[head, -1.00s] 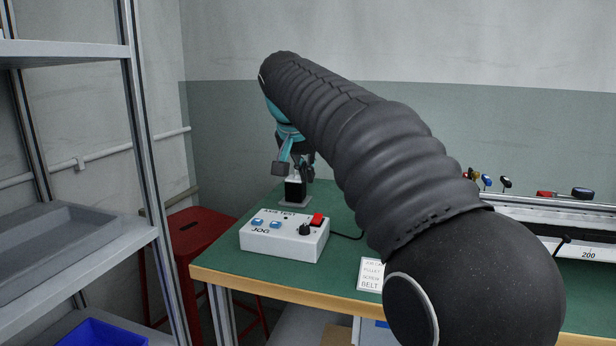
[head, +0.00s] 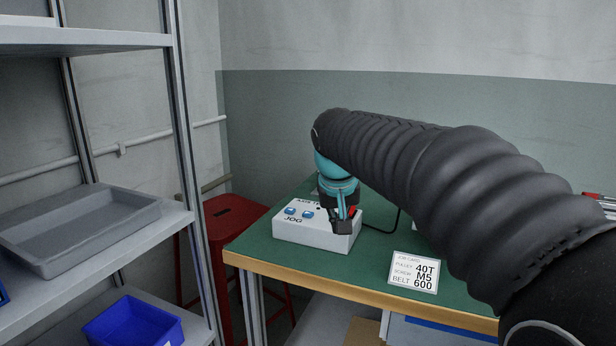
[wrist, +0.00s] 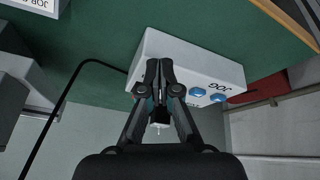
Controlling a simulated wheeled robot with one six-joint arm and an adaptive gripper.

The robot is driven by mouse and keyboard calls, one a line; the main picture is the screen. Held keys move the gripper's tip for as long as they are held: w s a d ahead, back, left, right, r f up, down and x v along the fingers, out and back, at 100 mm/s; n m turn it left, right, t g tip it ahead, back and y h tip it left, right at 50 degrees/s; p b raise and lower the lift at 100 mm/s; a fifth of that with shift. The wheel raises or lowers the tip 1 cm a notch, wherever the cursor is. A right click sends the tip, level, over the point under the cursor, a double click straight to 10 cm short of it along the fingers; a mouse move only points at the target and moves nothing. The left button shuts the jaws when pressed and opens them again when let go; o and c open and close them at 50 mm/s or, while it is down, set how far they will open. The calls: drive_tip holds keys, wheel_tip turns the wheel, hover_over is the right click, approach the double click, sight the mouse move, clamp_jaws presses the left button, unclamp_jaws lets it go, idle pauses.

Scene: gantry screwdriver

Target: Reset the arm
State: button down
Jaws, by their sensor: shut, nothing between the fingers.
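My gripper (wrist: 159,66) is shut and empty. In the wrist view its closed fingertips overlap the white JOG box (wrist: 181,51), which has blue buttons (wrist: 197,91). In the head view my gripper (head: 342,229) points down at the right end of the JOG box (head: 312,235). It hides part of the box's top and most of a red button there. I cannot tell whether the fingertips touch the box. My arm reaches in from the right with its black ribbed sleeve.
The green table (head: 270,250) has a wooden front edge. A job card (head: 413,272) reading 40T, M5, 600 stands to the right of the box. A red stool (head: 228,219) stands left of the table. A shelf holds a grey tray (head: 60,262) and a blue bin (head: 133,325).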

drive_tip(key=s+d+f, duration=0.3)
drive_tip(key=s+f, duration=0.1)
drive_tip(key=s, duration=0.5)
drive_tip(key=s+d+f, duration=0.3)
drive_tip(key=s, duration=0.7)
drive_tip(key=s+d+f+y, duration=0.1)
drive_tip(key=s+d+f, duration=0.2)
drive_tip(key=s, duration=0.6)
drive_tip(key=shift+s+d+f+m+t, duration=0.2)
drive_tip(key=shift+f+m+t, duration=0.15)
drive_tip(key=shift+f, duration=0.45)
